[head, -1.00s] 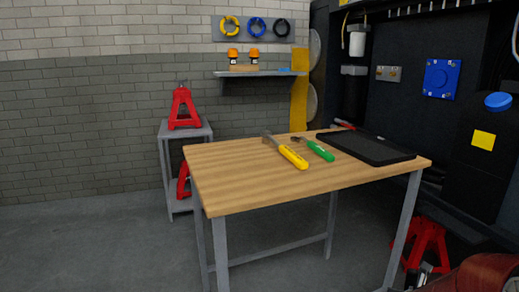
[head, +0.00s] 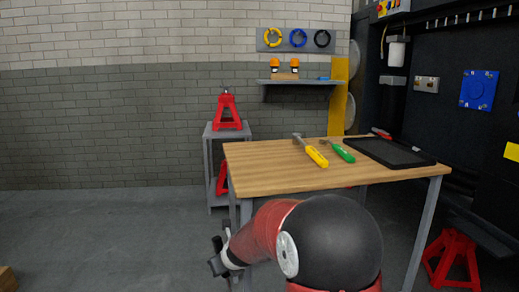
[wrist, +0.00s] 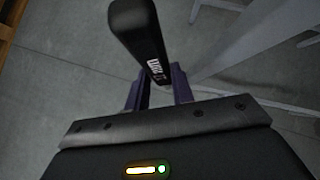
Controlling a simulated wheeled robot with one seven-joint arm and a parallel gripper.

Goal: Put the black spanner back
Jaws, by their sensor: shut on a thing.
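In the wrist view my gripper (wrist: 158,85) is shut on the black spanner (wrist: 142,38). The spanner's thick black handle with white lettering sticks out past the fingertips, toward the top of the picture. Its other end is hidden or out of view. In the head view my gripper (head: 217,258) is low, in front of and below the wooden table's (head: 262,172) left front corner. The spanner cannot be told apart from the dark gripper there. A black tray (head: 402,154) lies on the table's right side.
A yellow-handled tool (head: 316,156) and a green-handled tool (head: 342,151) lie on the table left of the tray. The front left of the tabletop is bare. A small grey stand with a red jack (head: 227,112) stands behind. Open floor (head: 110,235) lies left.

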